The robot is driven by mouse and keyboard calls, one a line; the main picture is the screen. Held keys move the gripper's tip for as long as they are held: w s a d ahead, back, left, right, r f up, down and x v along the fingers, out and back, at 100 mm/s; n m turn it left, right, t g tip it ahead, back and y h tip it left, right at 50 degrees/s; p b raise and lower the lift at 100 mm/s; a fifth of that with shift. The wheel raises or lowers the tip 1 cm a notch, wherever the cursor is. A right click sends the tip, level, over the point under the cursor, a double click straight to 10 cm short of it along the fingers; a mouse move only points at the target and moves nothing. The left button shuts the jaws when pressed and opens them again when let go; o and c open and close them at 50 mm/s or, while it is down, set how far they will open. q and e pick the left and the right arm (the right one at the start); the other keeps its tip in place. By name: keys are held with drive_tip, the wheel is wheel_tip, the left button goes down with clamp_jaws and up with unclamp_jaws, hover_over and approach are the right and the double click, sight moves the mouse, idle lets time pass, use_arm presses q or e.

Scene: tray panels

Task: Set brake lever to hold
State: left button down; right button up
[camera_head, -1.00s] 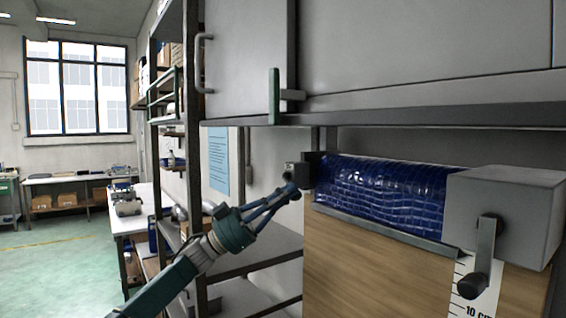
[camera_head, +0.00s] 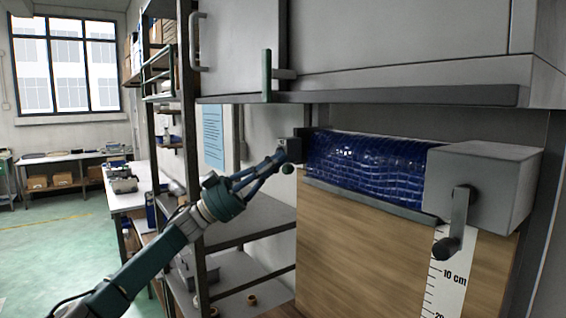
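A blue ribbed, glossy roll (camera_head: 365,163) lies across the top of a wooden panel (camera_head: 350,245). A small dark block (camera_head: 313,147) stands at its left end, with a small round dark knob (camera_head: 288,169) just below and left of it. I cannot tell for sure whether this knob belongs to the brake lever. My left gripper (camera_head: 281,158) is at this knob and block, its fingers close together. Contact and grip cannot be made out. A grey crank arm with a black knob (camera_head: 447,247) hangs down from the grey box (camera_head: 483,190) at the right end. My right gripper is out of view.
A grey cabinet (camera_head: 390,45) with a green upright handle (camera_head: 267,75) overhangs the roll. A white scale strip (camera_head: 450,275) marked in cm hangs below the crank. A metal shelf (camera_head: 250,217) stands behind my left arm. Open floor lies at the left.

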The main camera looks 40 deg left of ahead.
use_arm(q)
drive_tip(key=s+a+f+b, duration=0.3)
drive_tip(key=a+f, duration=0.1)
drive_tip(key=a, duration=0.2)
drive_tip(key=shift+f, duration=0.15)
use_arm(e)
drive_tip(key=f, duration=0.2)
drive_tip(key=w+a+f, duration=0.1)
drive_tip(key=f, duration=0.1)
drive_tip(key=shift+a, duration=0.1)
use_arm(q)
drive_tip(key=shift+s+d, duration=0.1)
drive_tip(key=shift+s, duration=0.1)
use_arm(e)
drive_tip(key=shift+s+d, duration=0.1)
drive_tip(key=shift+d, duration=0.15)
